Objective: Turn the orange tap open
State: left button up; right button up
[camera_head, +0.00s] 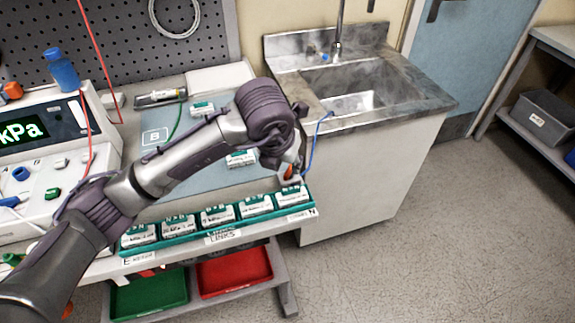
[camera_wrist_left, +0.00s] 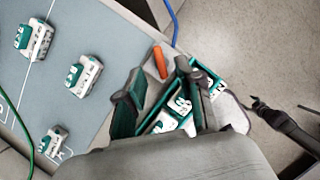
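A small orange piece (camera_head: 289,172), which may be the tap's handle, shows partly hidden beside my left gripper (camera_head: 291,180) at the right end of the green tray. In the left wrist view an orange bar (camera_wrist_left: 160,62) lies just beyond the fingertips, apart from them. My left gripper (camera_wrist_left: 168,100) points down over the tray's end. Its fingers look spread, with a white-and-green block (camera_wrist_left: 172,116) showing between them; a gap shows beside the left finger. I see no finger touching the orange bar.
A green tray (camera_head: 225,237) holds several labelled white-and-green blocks along the bench's front edge. More blocks (camera_wrist_left: 84,76) sit on the grey-blue mat (camera_wrist_left: 55,100). A blue tube (camera_head: 314,140) hangs near my gripper. A steel sink (camera_head: 425,97) stands behind right; a pump unit (camera_head: 60,195) stands left.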

pick_arm(q)
jog(key=v, duration=0.9)
jog(key=shift+f, duration=0.1)
